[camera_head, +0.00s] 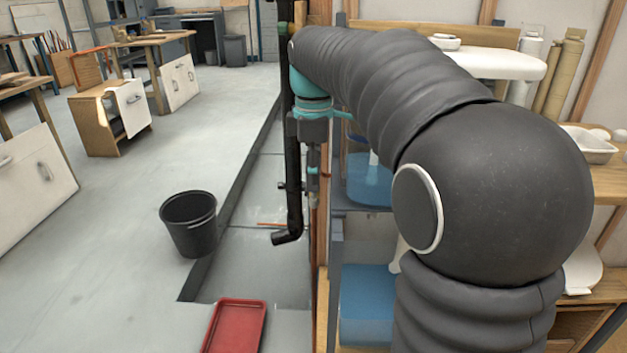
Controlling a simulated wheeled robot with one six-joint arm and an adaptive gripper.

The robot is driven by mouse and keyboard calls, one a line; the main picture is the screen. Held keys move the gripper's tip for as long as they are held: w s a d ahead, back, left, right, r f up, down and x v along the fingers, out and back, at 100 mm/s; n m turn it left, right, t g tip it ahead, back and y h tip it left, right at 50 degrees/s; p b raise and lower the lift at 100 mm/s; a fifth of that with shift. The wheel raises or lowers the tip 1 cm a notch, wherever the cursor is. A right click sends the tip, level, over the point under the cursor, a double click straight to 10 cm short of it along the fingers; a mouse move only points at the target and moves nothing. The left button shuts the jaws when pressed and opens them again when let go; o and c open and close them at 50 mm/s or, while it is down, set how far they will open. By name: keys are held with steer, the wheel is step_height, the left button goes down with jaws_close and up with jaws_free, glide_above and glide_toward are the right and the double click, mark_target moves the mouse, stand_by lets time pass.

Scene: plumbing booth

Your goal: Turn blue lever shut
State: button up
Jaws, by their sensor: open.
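My arm reaches from the lower right to the upper left, ending in a teal wrist beside a black vertical pipe (293,190). My gripper (313,190) hangs below the wrist, just right of the pipe, small and partly lost against the booth's edge. It is open, with nothing seen between its fingers. I cannot make out the blue lever for certain. Small teal parts show around the wrist, but I cannot tell whether any is the lever. My arm hides much of the wall behind it.
A black bucket (188,224) stands on the floor left of the pipe, and a red tray (235,328) lies in front. Shelves with blue bins (367,300) stand close on the right. The floor at left is mostly open, with workbenches (150,45) farther back.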

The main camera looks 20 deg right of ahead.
steer(key=shift+f, duration=0.65)
jaws_close()
